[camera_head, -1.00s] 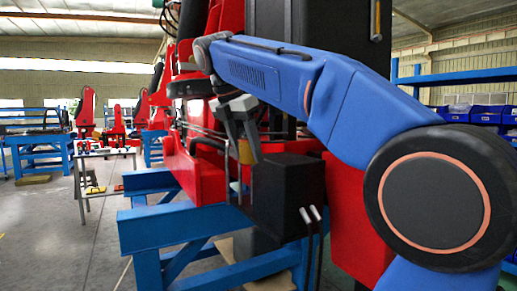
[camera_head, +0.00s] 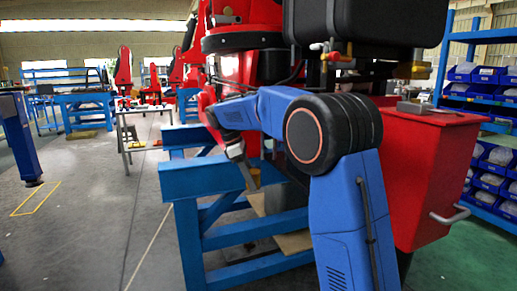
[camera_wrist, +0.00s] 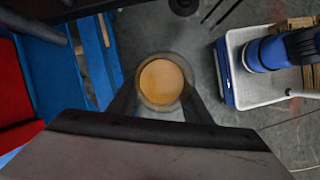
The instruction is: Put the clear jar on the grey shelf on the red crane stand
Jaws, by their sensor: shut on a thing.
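The clear jar (camera_wrist: 147,71) has an amber-orange round part showing inside its rim, seen from above in the wrist view. My gripper (camera_wrist: 160,98) is shut on it, one dark finger on each side. In the head view my gripper (camera_head: 246,176) hangs beside the blue frame, and the jar's amber part (camera_head: 254,178) shows small beside the fingers. The red crane stand (camera_head: 232,70) rises behind my arm, which hides part of it. I cannot tell whether that top is the grey shelf.
A blue steel frame (camera_head: 205,180) stands just by my gripper. A black case (camera_head: 365,22) overhangs the stand. Blue racks with bins (camera_head: 490,180) stand at far right. The floor at left (camera_head: 90,230) is mostly open, with a blue post (camera_head: 20,140) at its edge.

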